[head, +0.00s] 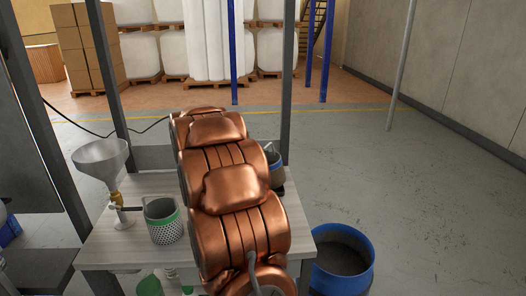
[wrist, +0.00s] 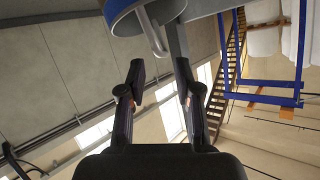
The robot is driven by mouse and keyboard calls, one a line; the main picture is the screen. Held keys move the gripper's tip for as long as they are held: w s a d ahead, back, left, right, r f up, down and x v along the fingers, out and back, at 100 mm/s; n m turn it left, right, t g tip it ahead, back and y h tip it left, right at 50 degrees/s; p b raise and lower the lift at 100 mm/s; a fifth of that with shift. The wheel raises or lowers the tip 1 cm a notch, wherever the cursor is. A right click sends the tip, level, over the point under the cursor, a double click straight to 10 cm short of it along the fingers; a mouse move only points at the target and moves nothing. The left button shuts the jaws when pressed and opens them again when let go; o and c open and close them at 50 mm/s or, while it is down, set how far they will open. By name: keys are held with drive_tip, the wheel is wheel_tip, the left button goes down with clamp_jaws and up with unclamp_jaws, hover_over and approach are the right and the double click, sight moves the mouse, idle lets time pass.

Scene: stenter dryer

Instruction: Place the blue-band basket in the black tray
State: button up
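The blue-band basket (head: 276,168) stands at the table's right side in the head view, partly hidden behind my arm. In the wrist view, a blue band with a grey metal handle (wrist: 154,34), apparently this basket, shows at the top edge, cut off by the frame. My gripper (wrist: 160,68) is open, with nothing between its fingers, and the handle lies beyond the fingertips. In the head view my arm hides the gripper. I cannot clearly identify the black tray; a dark flat surface (head: 38,272) shows at the lower left.
A green-band basket (head: 164,222) and a funnel on a stand (head: 101,160) occupy the table's (head: 110,250) left part. Dark posts rise around the table. A blue-rimmed drum (head: 342,258) stands on the floor to the right. The floor farther right is clear.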

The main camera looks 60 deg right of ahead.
drive_tip(key=shift+v, duration=2.85)
drive_tip(key=shift+s, duration=0.1)
